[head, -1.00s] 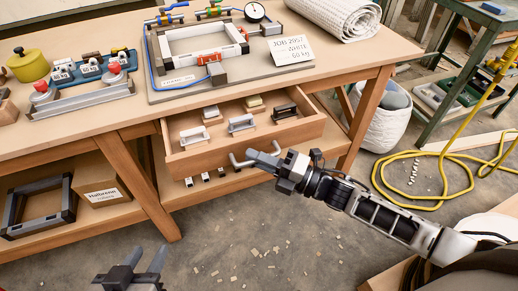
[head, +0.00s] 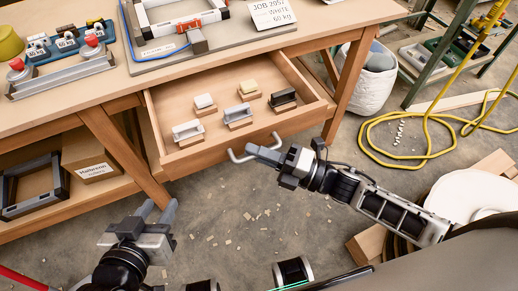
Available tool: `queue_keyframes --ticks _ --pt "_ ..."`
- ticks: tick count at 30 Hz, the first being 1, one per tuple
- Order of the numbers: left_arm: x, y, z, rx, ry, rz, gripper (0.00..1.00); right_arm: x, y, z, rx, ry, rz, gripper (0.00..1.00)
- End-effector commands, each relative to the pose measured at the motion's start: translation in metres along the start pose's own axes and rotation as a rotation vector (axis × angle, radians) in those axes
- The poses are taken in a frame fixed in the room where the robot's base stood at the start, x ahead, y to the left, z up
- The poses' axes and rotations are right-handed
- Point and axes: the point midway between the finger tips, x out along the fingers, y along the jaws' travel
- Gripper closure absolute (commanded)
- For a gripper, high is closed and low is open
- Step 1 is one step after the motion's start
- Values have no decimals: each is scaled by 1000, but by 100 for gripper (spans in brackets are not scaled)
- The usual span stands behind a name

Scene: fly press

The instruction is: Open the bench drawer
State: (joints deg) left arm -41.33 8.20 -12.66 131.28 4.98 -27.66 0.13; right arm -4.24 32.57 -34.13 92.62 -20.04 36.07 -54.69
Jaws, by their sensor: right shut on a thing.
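The bench drawer (head: 205,153) is pulled out from under the wooden bench top, and its inside is in plain view. Several small blocks and metal holders on wooden bases sit in it. A grey bar handle (head: 238,157) is on the drawer's front. My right gripper (head: 262,152) is shut on the right part of this handle; its fingers hide that end. My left gripper (head: 157,211) is low at the left, in front of the bench and apart from the drawer. Its two fingers are apart with nothing between them.
The bench top (head: 110,108) carries a framed fixture, weights and a job card (head: 271,12). A frame (head: 38,188) and a box (head: 90,162) lie on the lower shelf. A white bin (head: 371,82) and yellow hose (head: 427,140) are at the right. Floor before the drawer has scattered chips.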

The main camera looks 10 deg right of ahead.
Motion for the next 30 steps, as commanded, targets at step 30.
queue_keyframes --ticks 30 --pt "0 1 4 3 -4 4 64 -77 -2 -1 1 0 -7 68"
